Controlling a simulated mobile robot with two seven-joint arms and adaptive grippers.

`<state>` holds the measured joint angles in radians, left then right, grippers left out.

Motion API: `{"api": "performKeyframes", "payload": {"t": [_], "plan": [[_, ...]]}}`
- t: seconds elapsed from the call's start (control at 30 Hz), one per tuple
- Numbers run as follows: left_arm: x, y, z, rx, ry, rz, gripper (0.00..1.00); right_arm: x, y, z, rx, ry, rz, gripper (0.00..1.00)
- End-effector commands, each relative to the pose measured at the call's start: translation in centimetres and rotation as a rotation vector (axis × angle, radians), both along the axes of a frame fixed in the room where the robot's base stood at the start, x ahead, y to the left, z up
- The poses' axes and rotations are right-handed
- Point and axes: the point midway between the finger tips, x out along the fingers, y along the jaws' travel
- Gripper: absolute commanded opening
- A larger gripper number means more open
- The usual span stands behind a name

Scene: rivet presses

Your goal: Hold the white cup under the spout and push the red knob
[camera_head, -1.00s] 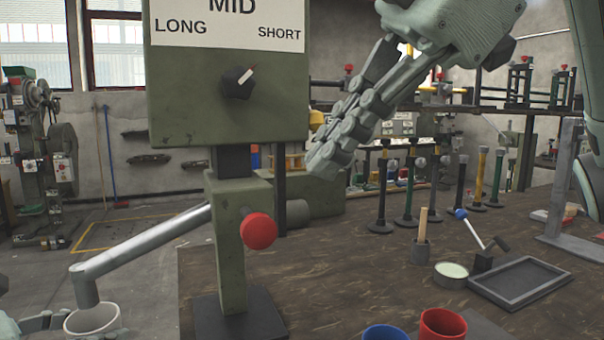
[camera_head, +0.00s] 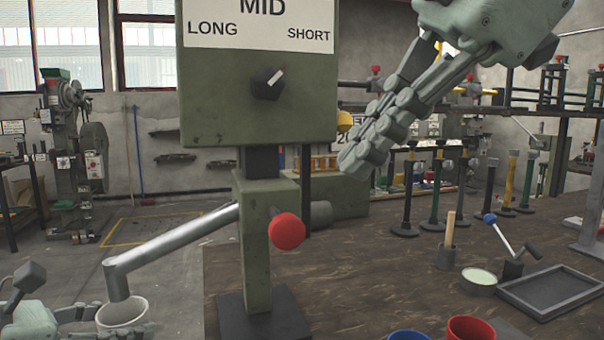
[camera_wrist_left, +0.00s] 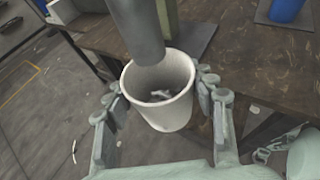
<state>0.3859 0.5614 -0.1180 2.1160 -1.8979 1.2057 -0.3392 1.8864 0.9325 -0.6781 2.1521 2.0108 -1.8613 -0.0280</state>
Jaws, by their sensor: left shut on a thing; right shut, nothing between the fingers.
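The white cup (camera_head: 125,314) is upright at the lower left, with the end of the silver spout (camera_head: 172,238) just over its mouth. My left gripper (camera_head: 72,318) is shut on the cup; in the left wrist view the cup (camera_wrist_left: 160,110) sits between its fingers (camera_wrist_left: 160,100), and the spout (camera_wrist_left: 137,30) comes down over its far rim. The red knob (camera_head: 287,232) sticks out from the green post of the press. My right gripper (camera_head: 362,160) is shut and empty, above and to the right of the knob, apart from it.
A dial (camera_head: 266,84) sits on the green press head, under LONG, MID and SHORT. On the wooden table (camera_head: 380,270) are a blue cup (camera_head: 408,335), a red cup (camera_head: 470,328), a grey tray (camera_head: 551,290) and a small white-filled dish (camera_head: 479,279).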

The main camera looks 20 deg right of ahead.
Motion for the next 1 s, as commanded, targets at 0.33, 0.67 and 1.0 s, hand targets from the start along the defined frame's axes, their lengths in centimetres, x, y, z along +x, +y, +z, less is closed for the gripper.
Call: {"api": "performKeyframes", "payload": {"t": [0.33, 0.67, 1.0], "plan": [[-2.5, 0.0, -0.4, 0.001, -0.002, 0.0, 0.26, 0.0, 0.0, -0.8, 0.0, 0.0, 0.0, 0.0], [-5.1, 0.0, -0.7, 0.001, -0.001, 0.001, 0.26, 0.0, 0.0, -1.7, 0.0, 0.0, 0.0, 0.0], [-7.8, 0.0, -1.0, 0.001, -0.001, 0.0, 0.26, 0.0, 0.0, -2.9, 0.0, 0.0, 0.0, 0.0]]}}
